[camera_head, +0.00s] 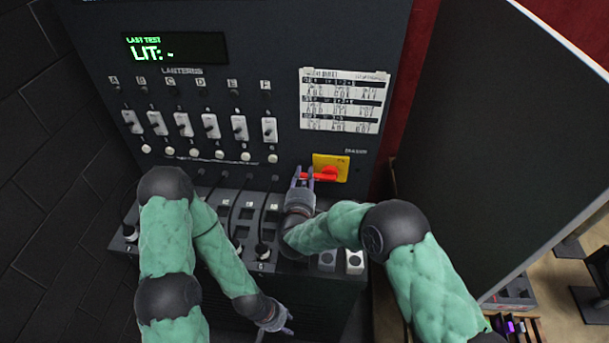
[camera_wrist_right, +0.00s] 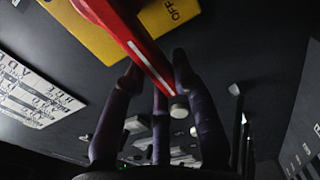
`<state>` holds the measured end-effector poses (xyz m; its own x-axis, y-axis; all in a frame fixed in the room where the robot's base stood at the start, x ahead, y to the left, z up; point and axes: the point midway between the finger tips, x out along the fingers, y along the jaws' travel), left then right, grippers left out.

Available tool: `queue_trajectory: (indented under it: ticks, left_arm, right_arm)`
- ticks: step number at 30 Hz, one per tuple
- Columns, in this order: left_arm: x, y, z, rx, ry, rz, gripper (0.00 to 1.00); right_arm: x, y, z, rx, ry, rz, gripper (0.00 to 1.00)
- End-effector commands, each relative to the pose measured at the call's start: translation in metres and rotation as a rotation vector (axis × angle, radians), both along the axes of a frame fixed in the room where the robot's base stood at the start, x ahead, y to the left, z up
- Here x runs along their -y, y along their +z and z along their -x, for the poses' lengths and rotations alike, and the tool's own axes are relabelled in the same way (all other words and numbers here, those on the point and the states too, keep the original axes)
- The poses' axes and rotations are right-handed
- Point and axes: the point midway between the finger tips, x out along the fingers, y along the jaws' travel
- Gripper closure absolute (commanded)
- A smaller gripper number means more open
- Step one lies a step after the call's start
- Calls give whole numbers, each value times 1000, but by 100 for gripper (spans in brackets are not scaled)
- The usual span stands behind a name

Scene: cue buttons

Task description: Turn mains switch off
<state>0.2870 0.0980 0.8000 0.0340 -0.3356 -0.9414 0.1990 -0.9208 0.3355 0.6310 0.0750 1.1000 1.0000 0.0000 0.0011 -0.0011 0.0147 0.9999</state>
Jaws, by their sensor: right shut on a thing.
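The mains switch is a red handle (camera_head: 325,174) on a yellow plate (camera_head: 343,163) at the right of the panel. The handle lies roughly sideways and points left in the head view. In the right wrist view the red handle (camera_wrist_right: 128,40) runs down between my fingers, and the yellow plate (camera_wrist_right: 172,14) shows the word OFF. My right gripper (camera_head: 303,174) is at the handle's left end, shut on it. My left gripper (camera_head: 277,322) hangs low in front of the cabinet, away from the switch, its fingers apart and empty.
A row of lettered toggle switches (camera_head: 211,126) with white buttons below fills the panel's left. A display (camera_head: 176,48) reads "LIT: -". A printed chart (camera_head: 344,100) is above the mains switch. Black cables reach the lower console. A large dark board (camera_head: 500,130) stands at the right.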

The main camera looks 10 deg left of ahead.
Motion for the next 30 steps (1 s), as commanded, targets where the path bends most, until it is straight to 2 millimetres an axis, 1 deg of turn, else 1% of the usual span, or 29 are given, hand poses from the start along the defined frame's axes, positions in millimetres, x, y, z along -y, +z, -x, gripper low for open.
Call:
queue_trajectory:
  ticks: [6, 7, 8, 9, 10, 19, 22, 26, 30]
  left_arm:
    - [0, 0, 0, 0, 0, 0, 60]
    - [0, 0, 0, 0, 0, 0, 60]
    - [0, 0, 0, 0, 0, 0, 60]
    - [0, 0, 0, 0, 0, 0, 60]
    - [0, 0, 0, 0, 0, 0, 60]
    - [0, 0, 0, 0, 0, 0, 60]
    - [0, 0, 0, 0, 0, 0, 60]
    - [0, 0, 0, 0, 0, 0, 60]
    - [0, 0, 0, 0, 0, 0, 60]
  right_arm:
    - [0, -1, 1, -2, 2, 3, 100]
    - [0, -2, 1, -3, 2, 3, 71]
    - [0, -2, 1, -3, 2, 3, 62]
    - [0, -2, 1, -3, 2, 3, 51]
    - [0, -2, 1, -3, 2, 3, 48]
    - [0, -1, 1, -1, 1, 1, 48]
    - [0, -1, 5, -2, 1, 1, 48]
    - [-1, -1, 21, -3, 3, 1, 48]
    - [-1, -1, 48, -2, 4, 2, 48]
